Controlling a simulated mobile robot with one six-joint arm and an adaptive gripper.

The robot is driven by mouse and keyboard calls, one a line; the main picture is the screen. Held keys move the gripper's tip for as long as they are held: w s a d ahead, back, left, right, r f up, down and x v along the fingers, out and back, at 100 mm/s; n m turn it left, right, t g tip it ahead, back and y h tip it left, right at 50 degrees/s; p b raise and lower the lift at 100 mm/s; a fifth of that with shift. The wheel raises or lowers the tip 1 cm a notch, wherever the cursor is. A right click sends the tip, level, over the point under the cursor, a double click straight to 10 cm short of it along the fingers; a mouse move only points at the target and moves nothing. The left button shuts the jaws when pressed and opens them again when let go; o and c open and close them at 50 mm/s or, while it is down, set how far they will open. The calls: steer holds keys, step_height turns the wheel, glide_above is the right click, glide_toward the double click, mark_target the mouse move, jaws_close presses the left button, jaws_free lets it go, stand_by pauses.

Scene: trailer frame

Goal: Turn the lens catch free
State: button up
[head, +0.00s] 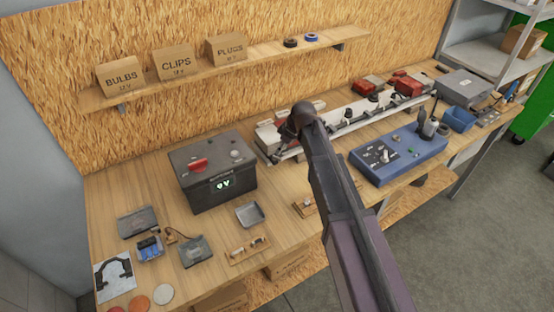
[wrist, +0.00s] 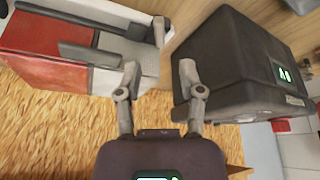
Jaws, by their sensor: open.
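A tail lamp with a red and white lens (wrist: 45,55) fills the upper left of the wrist view. In the head view the lamp (head: 266,139) sits at the left end of the pale trailer beam (head: 345,121), partly hidden by my arm, which also hides most of my gripper.
The black battery box (head: 212,175), reading 0 V, stands left of the beam and shows close by in the wrist view (wrist: 235,60). A blue tester box (head: 398,157) stands in front of the beam. A shelf (head: 250,58) with labelled cartons runs behind. Small trays and parts lie front left.

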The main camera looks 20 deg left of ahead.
mark_target(276, 156)
steer(key=shift+b+x, duration=2.2)
steer(key=shift+x, duration=0.5)
jaws_close()
